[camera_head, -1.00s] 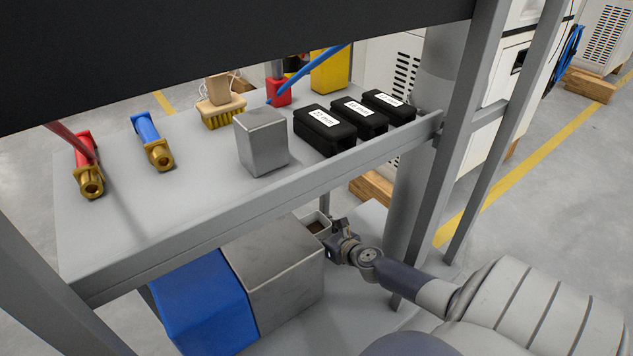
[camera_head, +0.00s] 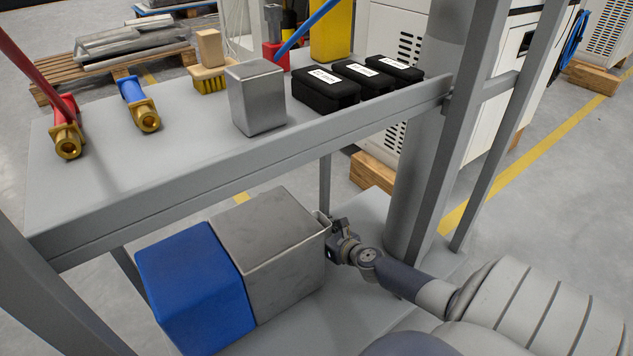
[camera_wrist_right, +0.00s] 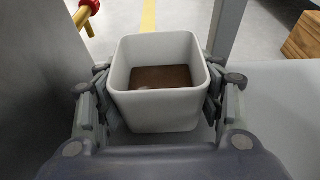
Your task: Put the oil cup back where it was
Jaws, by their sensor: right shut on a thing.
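The oil cup (camera_wrist_right: 160,100) is a white, square, open-topped cup with brown oil in the bottom. In the right wrist view it stands about upright between the fingers of my right gripper (camera_wrist_right: 160,108), which is shut on it from both sides. In the head view only a sliver of the cup's rim (camera_head: 325,221) shows behind the grey metal box. My right gripper (camera_head: 337,232) is beside that box, at its right, below the upper shelf. The cup's underside is hidden, so I cannot tell if it touches the lower shelf. My left gripper is out of view.
The grey metal box (camera_head: 275,255) and a blue box (camera_head: 190,285) stand on the lower shelf. A frame post (camera_head: 455,130) rises at right.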

